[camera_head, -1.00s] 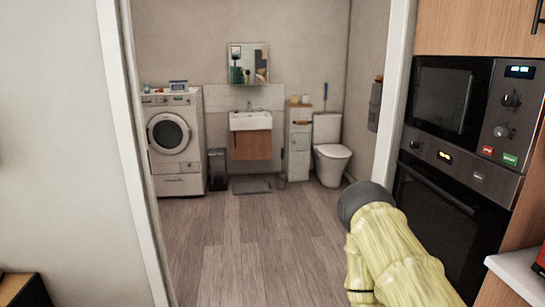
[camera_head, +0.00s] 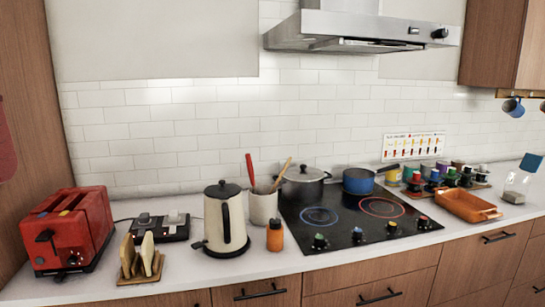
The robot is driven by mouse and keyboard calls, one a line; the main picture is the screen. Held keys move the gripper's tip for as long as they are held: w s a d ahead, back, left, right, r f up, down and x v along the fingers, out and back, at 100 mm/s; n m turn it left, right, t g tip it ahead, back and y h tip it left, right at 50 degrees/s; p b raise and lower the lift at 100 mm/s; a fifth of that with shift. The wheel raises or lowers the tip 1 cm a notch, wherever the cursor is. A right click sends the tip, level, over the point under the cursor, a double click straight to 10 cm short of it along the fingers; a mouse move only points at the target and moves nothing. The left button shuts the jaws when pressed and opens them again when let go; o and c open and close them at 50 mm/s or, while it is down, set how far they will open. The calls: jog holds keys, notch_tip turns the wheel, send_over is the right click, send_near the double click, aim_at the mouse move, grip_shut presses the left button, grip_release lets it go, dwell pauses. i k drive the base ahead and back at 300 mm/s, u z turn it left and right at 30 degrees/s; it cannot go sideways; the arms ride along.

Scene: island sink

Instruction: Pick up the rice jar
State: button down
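The white counter (camera_head: 270,264) holds a red toaster (camera_head: 68,235), a kettle (camera_head: 226,222), an orange bottle (camera_head: 275,236), a black hob (camera_head: 355,222) with pots, and an orange tray (camera_head: 467,206). Several spice jars (camera_head: 450,177) stand behind the tray. A range hood (camera_head: 362,28) hangs above.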

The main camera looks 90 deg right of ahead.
aim_at(518, 182)
jog(key=z, duration=5.05)
jog(key=i, duration=1.4)
jog(key=u, duration=0.75)
jog(key=i, duration=0.45)
jog(key=u, duration=0.65)
